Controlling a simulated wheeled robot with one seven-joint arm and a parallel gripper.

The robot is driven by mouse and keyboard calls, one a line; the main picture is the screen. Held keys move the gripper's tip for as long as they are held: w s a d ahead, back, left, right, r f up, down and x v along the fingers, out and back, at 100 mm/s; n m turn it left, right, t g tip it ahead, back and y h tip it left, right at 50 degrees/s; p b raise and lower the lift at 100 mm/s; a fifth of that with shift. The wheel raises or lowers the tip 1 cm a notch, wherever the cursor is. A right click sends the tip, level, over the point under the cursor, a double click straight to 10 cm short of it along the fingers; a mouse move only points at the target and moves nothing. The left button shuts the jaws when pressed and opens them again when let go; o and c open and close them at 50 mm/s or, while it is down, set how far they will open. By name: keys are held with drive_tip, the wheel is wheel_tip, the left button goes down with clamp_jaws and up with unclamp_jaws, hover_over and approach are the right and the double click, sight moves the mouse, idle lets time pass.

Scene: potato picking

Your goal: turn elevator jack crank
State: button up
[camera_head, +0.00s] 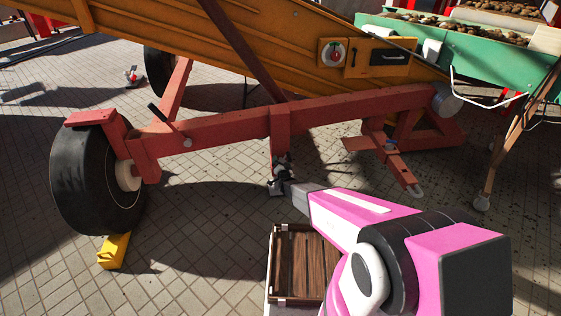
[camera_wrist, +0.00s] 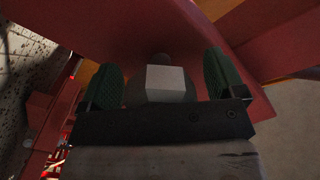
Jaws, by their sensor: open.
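My gripper (camera_head: 281,180) is at the lower end of a short red post (camera_head: 280,130) under the elevator's red frame, at the centre of the head view. In the wrist view my gripper (camera_wrist: 162,76) is open, with its two green-padded fingers spread apart. A pale grey block (camera_wrist: 165,82) with a dark rounded part behind it shows between the fingers. I cannot tell whether it is part of the jack crank. No crank can be clearly made out in the head view.
The orange elevator (camera_head: 240,40) stands on its red frame (camera_head: 230,125). A black tyre (camera_head: 80,185) with a yellow chock (camera_head: 113,250) is at left. A red drawbar (camera_head: 400,168) and a stand leg (camera_head: 490,170) are at right.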

drive_tip(key=c, duration=1.3)
